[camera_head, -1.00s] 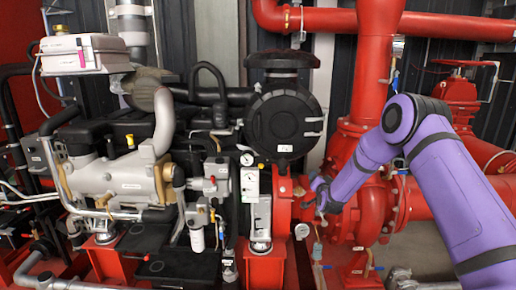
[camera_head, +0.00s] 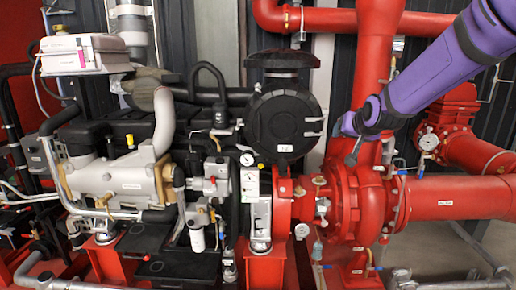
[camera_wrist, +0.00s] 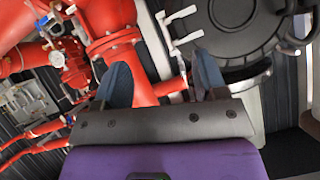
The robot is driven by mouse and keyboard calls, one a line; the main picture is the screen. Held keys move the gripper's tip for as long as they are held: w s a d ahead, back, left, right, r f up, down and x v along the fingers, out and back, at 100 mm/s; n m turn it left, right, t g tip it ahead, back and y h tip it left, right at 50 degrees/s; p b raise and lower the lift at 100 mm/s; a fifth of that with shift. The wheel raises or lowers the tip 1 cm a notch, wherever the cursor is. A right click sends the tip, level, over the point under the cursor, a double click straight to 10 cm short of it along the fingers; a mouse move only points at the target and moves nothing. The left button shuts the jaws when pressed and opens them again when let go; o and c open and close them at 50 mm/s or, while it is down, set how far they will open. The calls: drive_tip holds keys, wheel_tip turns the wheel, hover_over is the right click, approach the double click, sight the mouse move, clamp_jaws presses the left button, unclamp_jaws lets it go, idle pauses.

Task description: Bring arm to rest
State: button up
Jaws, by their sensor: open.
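My purple arm reaches in from the upper right in the head view. My gripper (camera_head: 344,140) is in front of the upper part of the red pump casing (camera_head: 352,205), to the right of the round black air filter housing (camera_head: 284,122). In the wrist view my gripper (camera_wrist: 160,85) shows two dark blue fingers, spread apart with nothing between them. Red pipework (camera_wrist: 112,35) lies beyond the fingers, and the black housing (camera_wrist: 240,30) is at the upper right.
A grey engine (camera_head: 120,175) with a pale box (camera_head: 85,52) fills the left. A thick red vertical pipe (camera_head: 375,50) stands behind my arm. A red pipe (camera_head: 455,198) runs to the right edge, near a pressure gauge (camera_head: 428,142). Bare floor shows at the lower right.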

drive_tip(key=s+d+r+n+g, duration=0.1)
drive_tip(key=s+d+g, duration=0.1)
drive_tip(key=s, duration=1.8)
drive_tip(key=s+d+r+n+g+h, duration=0.1)
drive_tip(key=s+g, duration=0.3)
drive_tip(key=s, duration=1.6)
drive_tip(key=shift+s+d, duration=0.15)
drive_tip(key=shift+d, duration=0.5)
